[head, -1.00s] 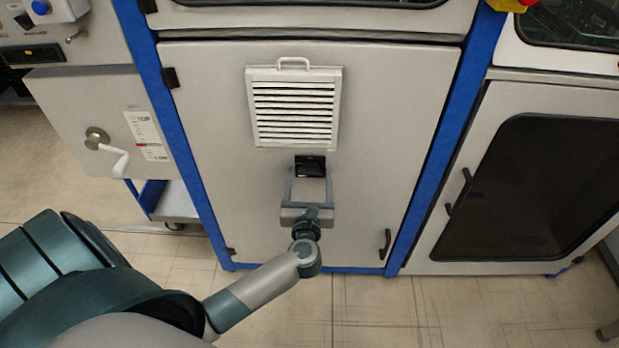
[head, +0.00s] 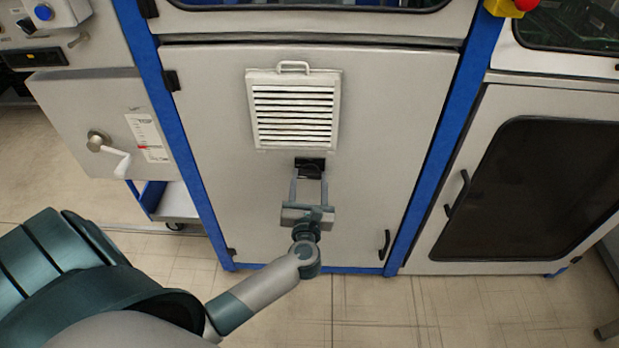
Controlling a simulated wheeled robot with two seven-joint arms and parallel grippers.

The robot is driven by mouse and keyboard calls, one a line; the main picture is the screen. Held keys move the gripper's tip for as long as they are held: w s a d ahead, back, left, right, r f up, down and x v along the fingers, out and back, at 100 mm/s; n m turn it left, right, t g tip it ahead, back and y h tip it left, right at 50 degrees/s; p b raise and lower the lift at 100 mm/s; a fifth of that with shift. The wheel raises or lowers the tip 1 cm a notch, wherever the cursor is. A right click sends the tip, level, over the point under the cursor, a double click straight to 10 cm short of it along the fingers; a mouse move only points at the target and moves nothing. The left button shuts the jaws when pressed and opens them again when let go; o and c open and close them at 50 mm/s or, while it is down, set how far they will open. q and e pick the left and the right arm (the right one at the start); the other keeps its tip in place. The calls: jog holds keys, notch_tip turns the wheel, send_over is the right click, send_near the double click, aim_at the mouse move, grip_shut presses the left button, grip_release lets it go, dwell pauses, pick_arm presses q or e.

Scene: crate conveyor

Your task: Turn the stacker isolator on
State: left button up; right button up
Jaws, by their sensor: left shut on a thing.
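The isolator is a small black fitting (head: 310,163) on the grey cabinet door, just below a white louvred vent. My left gripper (head: 309,176) reaches up to it from below, with its two fingers at the fitting's lower part. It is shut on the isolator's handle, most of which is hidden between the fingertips. The handle's exact angle cannot be told. My right gripper is not in the view.
The vent (head: 294,110) has a handle on top. The cabinet door (head: 390,130) has a black handle at lower right, between blue posts. A crank box (head: 90,110) stands at left, a dark-windowed door (head: 540,190) at right. The floor in front is clear.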

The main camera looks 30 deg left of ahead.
pick_arm(q)
jog(key=shift+r+m+p, duration=0.2)
jog(key=shift+m+p, duration=0.35)
jog(key=shift+m, duration=0.05)
jog(key=m+p, duration=0.6)
jog(key=m, duration=0.1)
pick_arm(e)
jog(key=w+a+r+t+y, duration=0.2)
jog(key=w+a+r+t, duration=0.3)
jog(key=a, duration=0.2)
pick_arm(q)
jog(key=m+p, duration=0.2)
jog(key=m, duration=0.2)
jog(key=m+p, duration=0.3)
jog(key=m, duration=0.1)
jog(key=shift+f+m, duration=0.2)
jog(key=shift+m, duration=0.1)
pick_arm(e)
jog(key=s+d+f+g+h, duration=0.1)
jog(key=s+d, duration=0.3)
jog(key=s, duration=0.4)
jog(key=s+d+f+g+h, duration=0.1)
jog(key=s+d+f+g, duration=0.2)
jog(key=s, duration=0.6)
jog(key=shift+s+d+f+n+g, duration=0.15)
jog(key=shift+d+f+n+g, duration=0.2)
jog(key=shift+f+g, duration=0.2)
pick_arm(q)
jog(key=o, duration=1.1)
jog(key=shift+c, duration=0.2)
